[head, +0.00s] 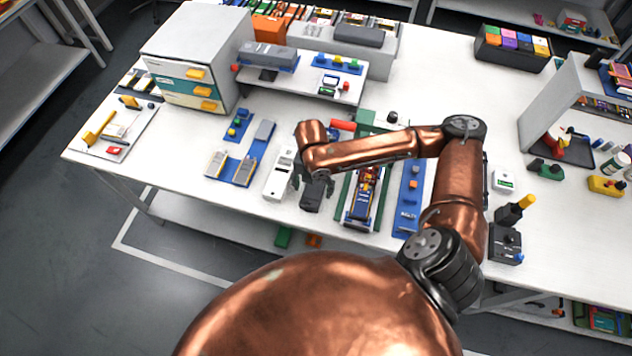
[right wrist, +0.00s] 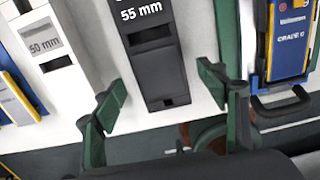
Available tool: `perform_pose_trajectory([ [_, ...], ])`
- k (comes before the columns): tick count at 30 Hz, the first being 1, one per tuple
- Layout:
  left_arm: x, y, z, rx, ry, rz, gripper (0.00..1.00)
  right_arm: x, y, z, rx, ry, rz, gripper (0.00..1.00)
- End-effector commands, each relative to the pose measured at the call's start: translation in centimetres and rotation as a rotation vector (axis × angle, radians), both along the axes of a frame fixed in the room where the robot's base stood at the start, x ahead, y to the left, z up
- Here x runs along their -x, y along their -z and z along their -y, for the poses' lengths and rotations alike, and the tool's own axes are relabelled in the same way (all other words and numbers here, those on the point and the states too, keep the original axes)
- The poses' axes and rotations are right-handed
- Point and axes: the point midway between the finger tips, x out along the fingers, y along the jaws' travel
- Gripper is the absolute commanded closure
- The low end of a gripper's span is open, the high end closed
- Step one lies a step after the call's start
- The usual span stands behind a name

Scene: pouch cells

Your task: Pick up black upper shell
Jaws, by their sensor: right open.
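A long black shell marked "55 mm" (right wrist: 150,50) lies near the table's front edge. It also shows in the head view (head: 313,196), partly covered by my right gripper (head: 314,181). In the right wrist view my right gripper (right wrist: 163,93) is open. Its two green fingers stand apart on either side of the shell's near end, with gaps on both sides. The gripper holds nothing. My left gripper is not in view.
A white piece marked "50 mm" (right wrist: 52,50) lies left of the shell. A green frame (head: 343,207) with a blue crane unit (head: 361,203) stands to the right. The table's front edge is close. Free table top (head: 440,85) lies behind the arm.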

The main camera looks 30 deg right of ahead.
Motion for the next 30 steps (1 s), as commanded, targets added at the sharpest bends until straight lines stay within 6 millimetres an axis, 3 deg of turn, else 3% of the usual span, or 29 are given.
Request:
perform_pose_trajectory([
  [4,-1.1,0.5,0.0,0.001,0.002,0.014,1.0,0.1,2.0,0.0,0.0,0.001,-0.001,0.33],
  [13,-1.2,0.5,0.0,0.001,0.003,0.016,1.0,0.0,2.4,0.1,0.001,0.001,0.001,0.33],
  [30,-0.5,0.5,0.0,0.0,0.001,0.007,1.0,0.1,2.4,0.1,0.001,0.002,0.001,0.72],
])
